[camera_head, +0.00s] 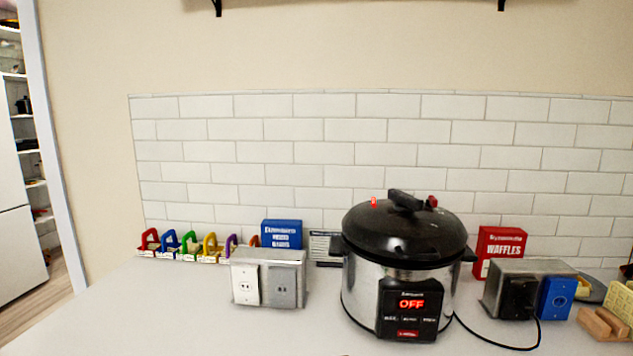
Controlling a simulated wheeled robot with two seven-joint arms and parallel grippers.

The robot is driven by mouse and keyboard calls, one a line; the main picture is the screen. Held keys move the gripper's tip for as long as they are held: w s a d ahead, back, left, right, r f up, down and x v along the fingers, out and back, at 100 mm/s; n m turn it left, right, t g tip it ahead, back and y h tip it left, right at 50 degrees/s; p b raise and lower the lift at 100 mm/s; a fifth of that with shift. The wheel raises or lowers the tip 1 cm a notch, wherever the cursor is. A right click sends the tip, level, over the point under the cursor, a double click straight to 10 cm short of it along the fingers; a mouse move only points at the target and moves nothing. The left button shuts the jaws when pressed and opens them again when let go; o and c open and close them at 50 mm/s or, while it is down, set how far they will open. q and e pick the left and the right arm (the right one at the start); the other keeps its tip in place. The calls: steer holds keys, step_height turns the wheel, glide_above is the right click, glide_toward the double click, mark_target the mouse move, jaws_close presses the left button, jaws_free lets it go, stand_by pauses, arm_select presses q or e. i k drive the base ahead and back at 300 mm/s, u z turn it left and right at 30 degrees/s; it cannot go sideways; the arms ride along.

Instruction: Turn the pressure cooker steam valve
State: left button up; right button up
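The pressure cooker (365,294) stands upright on the white counter, right of centre in the head view. It has a steel body, a black lid (385,232) with a black handle on top, and a front panel (411,308) that reads "OFF". The lid is on. A small red part (374,202) sticks up at the left of the lid, and another red part (432,201) sits right of the handle. I cannot tell for certain which of them is the steam valve. Neither of my grippers is in view.
A steel outlet box (270,256) stands left of the cooker, with colourful padlock-like items (190,247) and a blue box (282,233) behind. Right are a red waffles box (500,249), another outlet box (535,268) and a black cord (490,341). The counter's front left (150,315) is clear.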

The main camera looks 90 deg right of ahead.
mark_target(431, 200)
steer(key=k, duration=0.85)
steer(key=z, duration=1.65)
